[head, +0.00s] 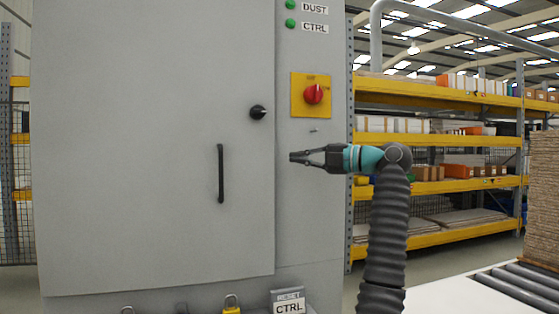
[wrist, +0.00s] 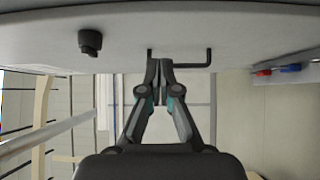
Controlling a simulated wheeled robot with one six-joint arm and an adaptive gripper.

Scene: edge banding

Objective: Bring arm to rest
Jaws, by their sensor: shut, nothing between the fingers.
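My gripper (head: 293,157) is shut and empty in the head view, at the end of my raised arm. It points left in front of the grey cabinet (head: 150,120), below the red rotary switch. In the wrist view my gripper (wrist: 160,65) shows with its fingertips together near the cabinet face (wrist: 230,30). A black bar handle (wrist: 190,66) shows behind the fingertips there; I cannot tell how far apart they are. In the head view the door handle (head: 221,174) is left of the gripper, with a clear gap.
A black knob (head: 258,112) and the red switch (head: 313,94) on a yellow plate stick out of the cabinet. Padlocks (head: 231,304) and a CTRL tag (head: 288,302) are below. A roller conveyor (head: 520,284) is at lower right. Shelving (head: 440,188) stands behind.

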